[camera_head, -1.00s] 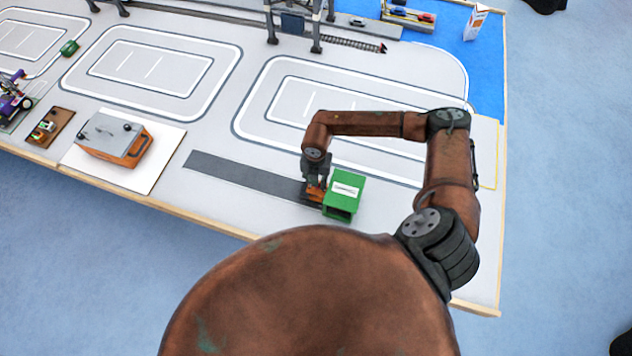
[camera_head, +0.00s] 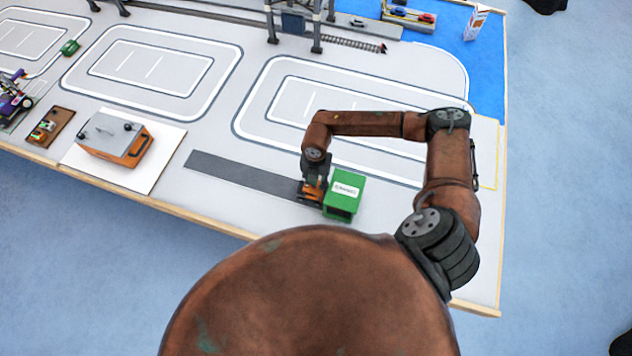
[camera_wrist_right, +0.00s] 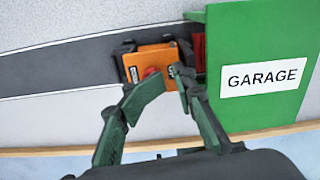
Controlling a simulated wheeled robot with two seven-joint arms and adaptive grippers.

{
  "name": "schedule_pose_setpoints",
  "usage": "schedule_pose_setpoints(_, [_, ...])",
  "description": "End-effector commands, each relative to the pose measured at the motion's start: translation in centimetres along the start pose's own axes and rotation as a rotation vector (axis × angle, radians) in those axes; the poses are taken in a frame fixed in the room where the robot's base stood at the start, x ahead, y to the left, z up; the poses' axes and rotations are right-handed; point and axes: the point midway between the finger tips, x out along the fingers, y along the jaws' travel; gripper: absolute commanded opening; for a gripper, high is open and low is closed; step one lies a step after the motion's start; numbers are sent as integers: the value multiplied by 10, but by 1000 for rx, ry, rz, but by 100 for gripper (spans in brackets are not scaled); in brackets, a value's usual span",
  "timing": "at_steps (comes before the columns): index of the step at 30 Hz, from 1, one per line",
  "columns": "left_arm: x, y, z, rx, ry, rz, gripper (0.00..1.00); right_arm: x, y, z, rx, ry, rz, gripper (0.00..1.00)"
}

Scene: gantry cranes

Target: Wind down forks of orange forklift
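The orange forklift (camera_head: 313,192) stands at the right end of a dark grey strip, against the left side of the green garage. In the right wrist view its orange top (camera_wrist_right: 150,60) shows from above, with a small red part (camera_wrist_right: 151,72) on it. My right gripper (camera_head: 315,177) is over the forklift from above. In the wrist view its green fingertips (camera_wrist_right: 171,80) reach over the orange top, close together with a narrow gap. I cannot tell whether they grip a small part there. The forks and their height are hidden. My left gripper is not in view.
The green garage (camera_head: 344,195), labelled GARAGE, stands right beside the forklift. The dark strip (camera_head: 235,174) is clear to the left. A grey and orange box (camera_head: 115,138) sits on a white plate further left. The table's wooden front edge (camera_head: 215,225) runs close by.

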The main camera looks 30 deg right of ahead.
Motion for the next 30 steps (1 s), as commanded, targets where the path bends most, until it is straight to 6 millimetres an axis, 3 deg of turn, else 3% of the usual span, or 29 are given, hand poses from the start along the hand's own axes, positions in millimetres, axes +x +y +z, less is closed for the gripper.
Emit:
schedule_pose_setpoints(8, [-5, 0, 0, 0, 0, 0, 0, -6, 0, 0, 0, 0, 0, 25])
schedule_pose_setpoints(30, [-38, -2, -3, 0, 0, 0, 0, -56, 0, 0, 0, 0, 1, 25])
